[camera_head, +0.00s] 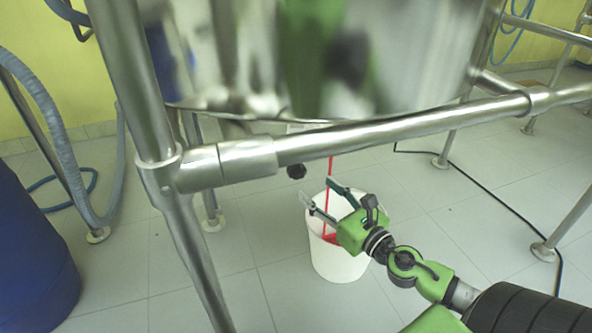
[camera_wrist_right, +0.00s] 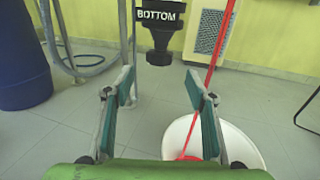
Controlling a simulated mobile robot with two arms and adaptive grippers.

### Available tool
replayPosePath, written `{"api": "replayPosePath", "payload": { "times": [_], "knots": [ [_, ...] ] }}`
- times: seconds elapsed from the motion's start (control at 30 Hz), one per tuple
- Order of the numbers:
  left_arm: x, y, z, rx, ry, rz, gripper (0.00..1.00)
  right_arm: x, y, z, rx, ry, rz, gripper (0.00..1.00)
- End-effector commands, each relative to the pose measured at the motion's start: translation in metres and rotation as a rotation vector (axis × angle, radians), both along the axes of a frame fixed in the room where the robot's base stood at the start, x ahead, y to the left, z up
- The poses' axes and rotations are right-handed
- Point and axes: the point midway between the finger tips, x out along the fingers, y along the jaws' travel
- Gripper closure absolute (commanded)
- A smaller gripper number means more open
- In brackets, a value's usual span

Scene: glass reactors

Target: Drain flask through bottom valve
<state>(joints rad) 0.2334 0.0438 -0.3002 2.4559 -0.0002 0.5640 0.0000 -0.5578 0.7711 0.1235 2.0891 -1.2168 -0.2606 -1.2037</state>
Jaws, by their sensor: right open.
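The large steel flask (camera_head: 330,60) fills the top of the head view inside a steel pipe frame. The black bottom valve knob (camera_head: 296,171) hangs below the crossbar; in the wrist view the valve (camera_wrist_right: 160,30) carries the label "BOTTOM". My right gripper (camera_head: 322,196) is open and empty, over the bucket's rim and below the knob. In the wrist view the knob is ahead, between and beyond the fingers, apart from them. My left gripper is out of view.
The steel crossbar (camera_head: 350,135) and frame legs surround the space. A blue barrel (camera_head: 30,250) and a grey hose (camera_head: 60,140) are at the left. A black cable (camera_head: 500,205) lies on the tiled floor at the right. A yellow wall stands behind.

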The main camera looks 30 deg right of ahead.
Motion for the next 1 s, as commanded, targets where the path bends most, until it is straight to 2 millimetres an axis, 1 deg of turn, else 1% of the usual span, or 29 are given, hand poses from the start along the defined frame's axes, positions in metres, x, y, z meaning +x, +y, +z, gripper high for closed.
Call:
{"api": "replayPosePath", "payload": {
  "times": [0.03,0.1,0.37,0.5,0.7,0.83,1.0],
  "knots": [
    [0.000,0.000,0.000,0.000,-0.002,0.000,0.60,0.010,0.001,0.001,-0.002,-0.003,0.003,0.49],
    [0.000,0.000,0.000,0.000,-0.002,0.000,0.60,0.022,0.000,0.001,-0.005,-0.002,0.001,0.49],
    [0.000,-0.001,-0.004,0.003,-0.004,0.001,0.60,0.060,0.002,0.000,0.000,-0.003,0.001,0.49],
    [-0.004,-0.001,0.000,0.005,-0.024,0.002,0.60,0.078,0.002,0.000,0.001,-0.002,-0.001,0.49],
    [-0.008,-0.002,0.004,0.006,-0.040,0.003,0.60,0.094,0.002,-0.001,0.003,0.001,0.000,0.49],
    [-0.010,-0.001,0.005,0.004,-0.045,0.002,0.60,0.099,0.003,-0.001,0.003,0.002,0.000,0.49],
    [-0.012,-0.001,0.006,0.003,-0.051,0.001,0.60,0.100,0.003,-0.001,0.004,0.002,0.000,0.49]
  ]
}}
